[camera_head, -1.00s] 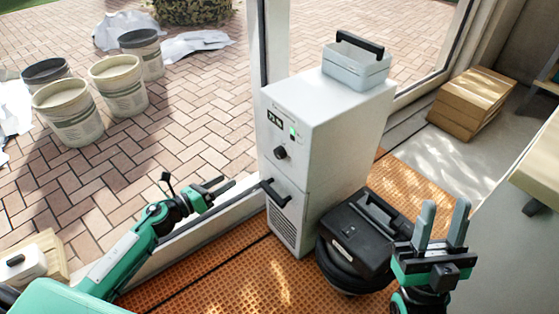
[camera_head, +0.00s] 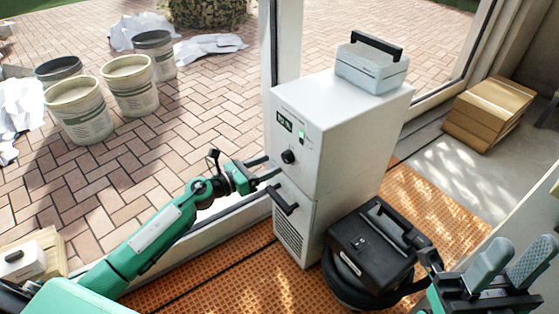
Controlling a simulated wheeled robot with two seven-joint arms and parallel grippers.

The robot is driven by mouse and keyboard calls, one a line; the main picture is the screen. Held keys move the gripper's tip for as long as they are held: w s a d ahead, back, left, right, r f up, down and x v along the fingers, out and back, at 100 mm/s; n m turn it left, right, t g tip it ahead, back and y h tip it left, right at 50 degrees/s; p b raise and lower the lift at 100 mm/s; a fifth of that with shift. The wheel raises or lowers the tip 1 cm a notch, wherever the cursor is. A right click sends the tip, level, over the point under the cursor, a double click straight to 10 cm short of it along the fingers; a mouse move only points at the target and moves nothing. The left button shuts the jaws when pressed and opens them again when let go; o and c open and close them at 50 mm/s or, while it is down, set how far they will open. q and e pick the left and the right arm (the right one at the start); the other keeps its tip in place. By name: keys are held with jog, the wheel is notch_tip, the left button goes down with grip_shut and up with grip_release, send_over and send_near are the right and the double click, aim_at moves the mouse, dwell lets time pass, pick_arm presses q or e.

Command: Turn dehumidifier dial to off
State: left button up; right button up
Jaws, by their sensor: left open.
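The white dehumidifier (camera_head: 330,130) stands upright on the orange mat. On its front face are a small dark display (camera_head: 284,121), a green light (camera_head: 301,134) and the black round dial (camera_head: 288,157). The dial's pointer is too small to read. My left gripper (camera_head: 272,169) is open, with its two fingers pointing right towards the front face, just left of and slightly below the dial. I cannot tell whether a finger touches the face. My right gripper (camera_head: 508,262) is open and empty at the lower right, away from the dehumidifier.
A black handle (camera_head: 285,200) juts from the dehumidifier's front below the dial. A grey box with a black handle (camera_head: 371,68) sits on top. A black case (camera_head: 370,243) stands at its right. Cardboard boxes (camera_head: 488,112) lie further right. Buckets (camera_head: 128,85) stand outside on the paving.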

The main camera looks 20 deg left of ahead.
aim_at(284, 158)
pick_arm(q)
jog(key=x, duration=0.4)
jog(key=shift+w+d, duration=0.2)
jog(key=shift+w, duration=0.05)
jog(key=c, duration=1)
